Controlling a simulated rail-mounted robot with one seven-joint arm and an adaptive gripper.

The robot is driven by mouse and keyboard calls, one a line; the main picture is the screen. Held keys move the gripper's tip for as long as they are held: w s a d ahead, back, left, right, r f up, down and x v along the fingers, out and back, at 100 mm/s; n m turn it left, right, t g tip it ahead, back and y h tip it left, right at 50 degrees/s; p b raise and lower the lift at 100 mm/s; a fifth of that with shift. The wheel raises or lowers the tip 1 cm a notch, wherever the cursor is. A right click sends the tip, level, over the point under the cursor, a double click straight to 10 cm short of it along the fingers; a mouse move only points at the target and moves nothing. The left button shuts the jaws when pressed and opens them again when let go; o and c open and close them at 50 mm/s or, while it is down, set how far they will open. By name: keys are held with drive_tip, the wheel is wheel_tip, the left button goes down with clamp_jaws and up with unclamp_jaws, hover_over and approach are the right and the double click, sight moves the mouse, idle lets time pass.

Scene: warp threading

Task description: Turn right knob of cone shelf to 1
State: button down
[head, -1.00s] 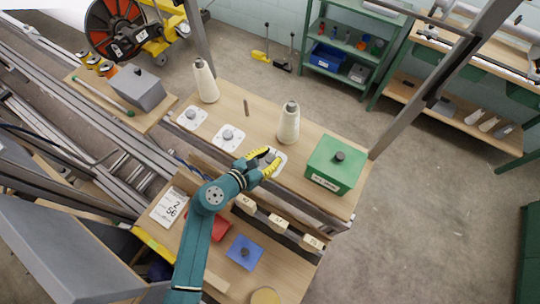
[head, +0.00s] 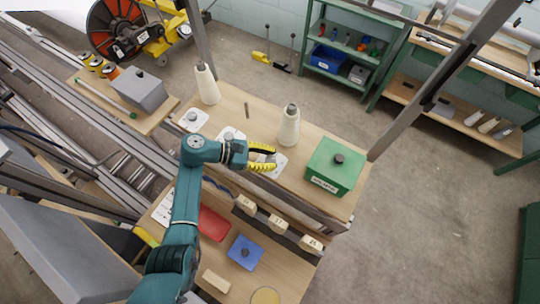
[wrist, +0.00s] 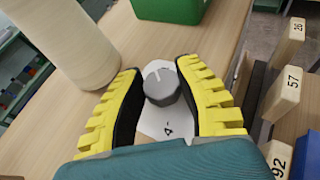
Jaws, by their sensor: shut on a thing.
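The right knob (wrist: 162,86) of the cone shelf (head: 245,108) is a grey round knob with a white mark, on a white plate (wrist: 165,125) where a 4 can be read. My gripper (wrist: 158,68) has its two yellow ridged fingers on either side of this knob, shut on it. In the head view my gripper (head: 272,158) covers the knob, and part of the white plate shows beside the fingers. The left knob (head: 192,116) sits uncovered on its own plate. The middle plate (head: 230,131) is partly hidden by my arm.
Two cream cones (head: 207,84) and (head: 289,126) stand upright on the shelf. A green box (head: 335,166) with a dark knob stands at its right end. Numbered wooden blocks (head: 277,223) line the front. A blue plate (head: 245,252) and red piece (head: 213,222) lie below.

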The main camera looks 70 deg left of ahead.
drive_tip(key=shift+f+m+g+h+b, duration=0.2)
drive_tip(key=shift+m+g+h+b, duration=0.45)
drive_tip(key=shift+m+h, duration=0.75)
drive_tip(key=shift+h, duration=0.3)
drive_tip(key=c, duration=0.7)
unclamp_jaws()
drive_tip(key=shift+r, duration=0.1)
drive_tip(key=shift+s+a+r, duration=0.2)
drive_tip(key=shift+s, duration=0.1)
drive_tip(key=v, duration=1.1)
